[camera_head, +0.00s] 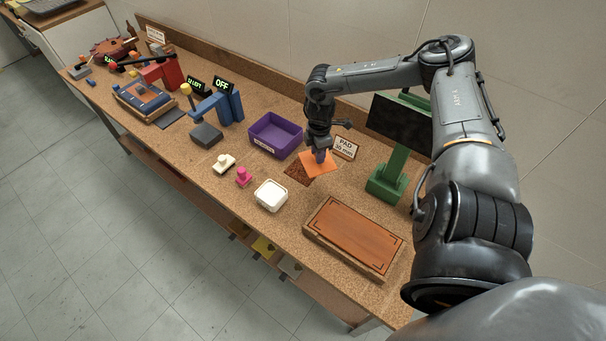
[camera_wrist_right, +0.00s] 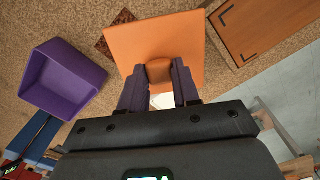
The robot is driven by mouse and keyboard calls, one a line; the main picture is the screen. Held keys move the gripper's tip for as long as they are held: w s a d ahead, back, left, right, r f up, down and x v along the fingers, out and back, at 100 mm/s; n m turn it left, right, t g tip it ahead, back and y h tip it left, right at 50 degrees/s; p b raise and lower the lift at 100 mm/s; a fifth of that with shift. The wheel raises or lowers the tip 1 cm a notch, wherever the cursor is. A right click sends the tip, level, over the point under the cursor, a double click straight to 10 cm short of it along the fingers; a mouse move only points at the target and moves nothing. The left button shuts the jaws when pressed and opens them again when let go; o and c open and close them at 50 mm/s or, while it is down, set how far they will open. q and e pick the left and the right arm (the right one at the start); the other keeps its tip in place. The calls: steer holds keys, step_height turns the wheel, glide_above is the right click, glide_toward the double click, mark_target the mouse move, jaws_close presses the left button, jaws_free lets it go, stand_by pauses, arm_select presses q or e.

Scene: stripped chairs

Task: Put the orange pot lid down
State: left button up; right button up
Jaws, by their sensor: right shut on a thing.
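The orange pot lid (camera_head: 315,164) is a flat square plate with a block-like knob. My right gripper (camera_head: 320,154) is above it in the head view. In the right wrist view, the two purple fingers of the gripper (camera_wrist_right: 159,84) are shut on the knob, and the lid's plate (camera_wrist_right: 155,40) extends beyond them. A dark brown square patch (camera_head: 294,175) on the bench is partly hidden by the lid; its edge also shows in the wrist view. I cannot tell whether the lid touches the bench. My left gripper is out of view.
A purple bin (camera_head: 275,135) stands left of the lid, a white dish (camera_head: 271,195) in front. A wooden board (camera_head: 355,237) lies to the right. A green stand (camera_head: 388,184) and a PAD sign (camera_head: 345,147) are close behind. Small white and pink pieces (camera_head: 243,177) lie front left.

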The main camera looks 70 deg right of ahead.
mark_target(310, 151)
steer(key=d+f+m+b, duration=0.1)
steer(key=w+d+f+b, duration=0.1)
steer(key=w+d+m+b, duration=0.1)
steer(key=d+b, duration=0.1)
steer(key=shift+f+m, duration=0.3)
steer(key=shift+f, duration=0.1)
steer(key=shift+w+b, duration=0.75)
steer(key=shift+w, duration=0.05)
step_height(310, 151, down, 5)
steer(key=b, duration=0.3)
steer(key=shift+w+f+b, duration=0.1)
steer(key=shift+f+b, duration=0.3)
steer(key=shift+f, duration=0.45)
step_height(310, 151, down, 3)
steer(key=shift+r, duration=0.1)
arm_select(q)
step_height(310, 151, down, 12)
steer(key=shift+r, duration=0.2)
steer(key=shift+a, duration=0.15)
arm_select(e)
steer(key=shift+f, duration=0.25)
steer(key=o, duration=1.1)
steer(key=shift+c, duration=0.2)
